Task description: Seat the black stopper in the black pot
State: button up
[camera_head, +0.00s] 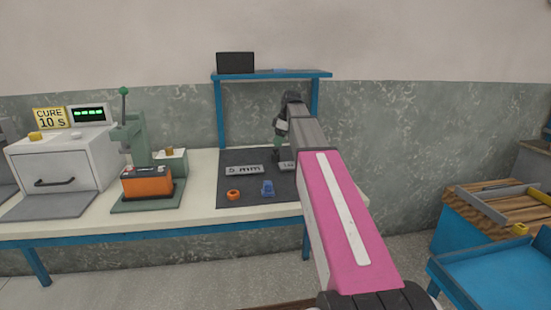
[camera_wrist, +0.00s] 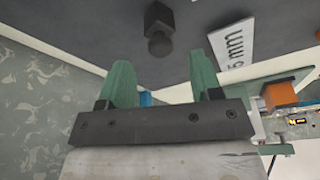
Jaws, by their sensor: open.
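A small black piece (camera_wrist: 158,28) with a blocky body and a rounded end lies on the dark mat (camera_wrist: 90,32) in the wrist view. It looks like the black stopper, but I cannot be sure. My gripper (camera_wrist: 160,66) has its two green fingers apart with nothing between them. The black piece is beyond the fingertips, roughly in line with the gap and apart from them. In the head view my gripper (camera_head: 279,142) is over the back right of the mat, mostly hidden by my arm. I cannot make out a black pot in either view.
An orange ring-like piece (camera_head: 233,195) and a blue piece (camera_head: 268,188) are at the mat's front. A marked plate (camera_head: 244,170) lies behind them. A blue shelf (camera_head: 300,74) stands at the back. A green press (camera_head: 135,140) with an orange battery (camera_head: 146,184) is left.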

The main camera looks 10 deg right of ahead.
aim_at(276, 149)
jog(key=x, duration=0.5)
jog(key=shift+c, duration=0.3)
jog(key=shift+r, duration=0.1)
jog(key=c, duration=1)
jog(key=shift+o, duration=0.2)
